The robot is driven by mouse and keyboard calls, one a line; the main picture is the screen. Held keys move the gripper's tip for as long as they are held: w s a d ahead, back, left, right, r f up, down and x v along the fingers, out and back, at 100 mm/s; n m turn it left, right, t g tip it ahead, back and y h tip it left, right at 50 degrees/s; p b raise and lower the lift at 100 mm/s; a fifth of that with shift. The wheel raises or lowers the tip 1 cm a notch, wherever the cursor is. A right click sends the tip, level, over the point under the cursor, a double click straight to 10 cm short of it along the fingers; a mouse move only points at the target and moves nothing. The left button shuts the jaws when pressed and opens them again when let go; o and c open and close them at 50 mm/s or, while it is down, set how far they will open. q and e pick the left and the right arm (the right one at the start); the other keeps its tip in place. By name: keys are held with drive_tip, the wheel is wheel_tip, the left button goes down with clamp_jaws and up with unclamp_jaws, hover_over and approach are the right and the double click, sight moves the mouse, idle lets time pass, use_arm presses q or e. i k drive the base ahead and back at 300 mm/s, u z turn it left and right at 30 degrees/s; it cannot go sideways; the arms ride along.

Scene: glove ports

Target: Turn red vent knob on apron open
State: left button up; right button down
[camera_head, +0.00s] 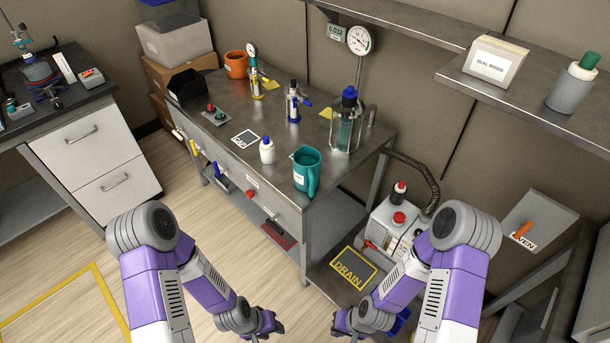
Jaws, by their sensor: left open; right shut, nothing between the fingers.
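A steel bench (240,182) has a front apron with several coloured knobs and levers in a row. The red knob (250,195) sits on the apron's right half, below a small white label; its exact turn position is too small to tell. My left gripper (275,326) is open and empty, low in front of the bench and well apart from the red knob. My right gripper (340,327) is shut and empty, further right near the bottom edge of the picture. Neither gripper touches anything of the bench.
A machine (392,228) with a red cap stands right of the bench, near a yellow DRAIN sign (353,269). Floor before the apron is clear.

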sight(250, 193)
drive_tip(key=k, duration=0.4)
drive_tip(key=u, duration=1)
drive_tip(key=i, duration=0.85)
drive_tip(key=z, duration=0.75)
drive_tip(key=i, duration=0.4)
drive_tip(key=z, duration=0.5)
